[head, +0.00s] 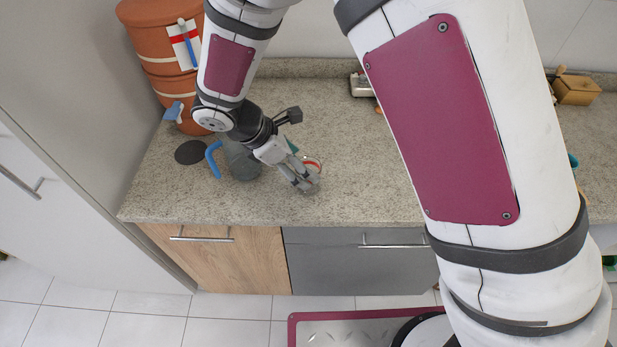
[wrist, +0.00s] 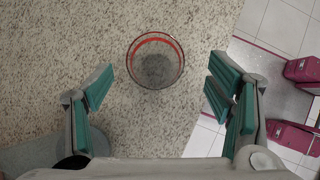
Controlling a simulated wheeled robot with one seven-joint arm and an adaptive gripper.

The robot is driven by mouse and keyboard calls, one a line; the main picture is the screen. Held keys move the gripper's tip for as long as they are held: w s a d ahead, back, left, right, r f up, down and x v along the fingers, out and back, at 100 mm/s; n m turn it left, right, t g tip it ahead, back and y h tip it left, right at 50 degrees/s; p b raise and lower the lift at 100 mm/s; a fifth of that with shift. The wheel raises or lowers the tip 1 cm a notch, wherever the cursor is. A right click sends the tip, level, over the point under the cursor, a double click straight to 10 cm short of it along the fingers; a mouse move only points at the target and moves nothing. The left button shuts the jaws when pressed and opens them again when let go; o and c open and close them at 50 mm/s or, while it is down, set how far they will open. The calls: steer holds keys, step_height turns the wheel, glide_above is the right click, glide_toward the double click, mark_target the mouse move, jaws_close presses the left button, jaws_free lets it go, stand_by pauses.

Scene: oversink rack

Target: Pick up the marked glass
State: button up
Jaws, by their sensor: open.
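The marked glass is a clear tumbler with a red ring near its rim (wrist: 155,62). It stands upright on the counter in the wrist view, just ahead of my fingertips and roughly centred between them. In the head view, its red-ringed top (head: 314,162) shows next to my gripper (head: 307,184), which partly hides the rest. In the wrist view my gripper (wrist: 162,84) is open, with green-padded fingers spread on either side and nothing between the pads. The fingers do not appear to touch the glass.
A dark disc (head: 190,152) and a terracotta water filter (head: 163,84) are farther left. The speckled counter (head: 370,185) is clear right of the glass; its front edge is near.

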steer(key=shift+w+p+x, duration=0.2)
steer(key=shift+p+x, duration=0.35)
steer(key=shift+x, duration=1.85)
steer(key=shift+a, duration=0.2)
steer(key=c, duration=1.4)
